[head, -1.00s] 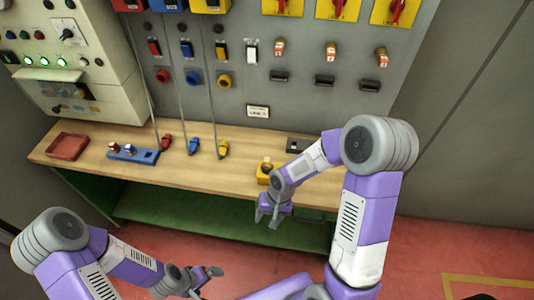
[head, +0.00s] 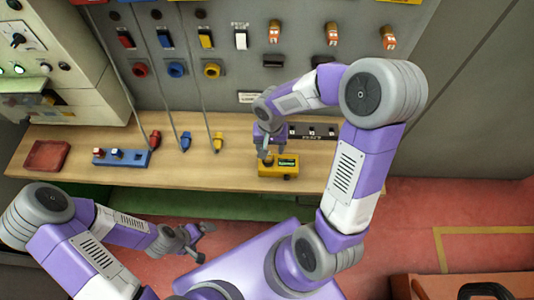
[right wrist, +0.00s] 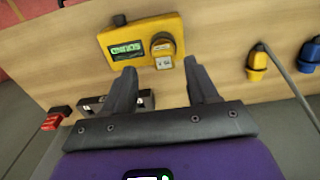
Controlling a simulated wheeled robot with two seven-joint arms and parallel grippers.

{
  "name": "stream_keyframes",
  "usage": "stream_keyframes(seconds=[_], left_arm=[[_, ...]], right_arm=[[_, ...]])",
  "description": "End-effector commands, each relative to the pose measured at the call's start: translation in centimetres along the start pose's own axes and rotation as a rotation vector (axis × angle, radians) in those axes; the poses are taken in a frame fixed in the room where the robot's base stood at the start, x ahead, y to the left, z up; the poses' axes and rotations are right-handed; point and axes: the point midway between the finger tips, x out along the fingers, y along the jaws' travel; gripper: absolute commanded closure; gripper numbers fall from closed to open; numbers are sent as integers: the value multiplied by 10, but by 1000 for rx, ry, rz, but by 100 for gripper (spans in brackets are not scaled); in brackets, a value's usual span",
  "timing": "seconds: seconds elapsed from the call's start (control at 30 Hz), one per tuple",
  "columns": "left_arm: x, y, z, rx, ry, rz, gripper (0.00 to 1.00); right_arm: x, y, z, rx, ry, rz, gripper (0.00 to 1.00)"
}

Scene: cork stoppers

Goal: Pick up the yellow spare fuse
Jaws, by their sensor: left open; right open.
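A yellow tester box (head: 285,173) with a green display lies on the bench near its front edge; it also shows in the right wrist view (right wrist: 140,40). A yellow-capped piece with a white label, which looks like the yellow spare fuse (right wrist: 162,47), stands upright at one end of the box. My right gripper (head: 270,152) is open just above the box, pointing down. In the right wrist view its fingers (right wrist: 161,80) lie either side of the fuse's line, apart from it. In the head view the gripper largely hides the fuse. My left gripper (head: 203,241) is open and empty before the bench.
A blue holder (head: 136,160) with small fuses and a red tray (head: 46,156) are on the bench's left. A black slotted block (head: 314,132) lies behind the box. The switch panel rises behind.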

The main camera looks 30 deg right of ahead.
Motion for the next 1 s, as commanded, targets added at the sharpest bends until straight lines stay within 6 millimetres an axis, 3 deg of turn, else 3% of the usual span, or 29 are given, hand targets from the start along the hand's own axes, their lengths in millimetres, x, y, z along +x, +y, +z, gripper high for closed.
stream_keyframes(seconds=[0.23,0.57,0.9,1.0], left_arm=[[4,-1,0,0,0,0,0],[4,-1,0,0,1,0,0],[4,-1,0,0,1,0,0],[4,-1,0,0,1,0,0]], right_arm=[[37,-4,1,-1,-3,1,42],[43,-4,0,0,0,-1,42],[43,-4,0,-1,0,-1,94],[43,-4,0,-1,0,-2,97]])
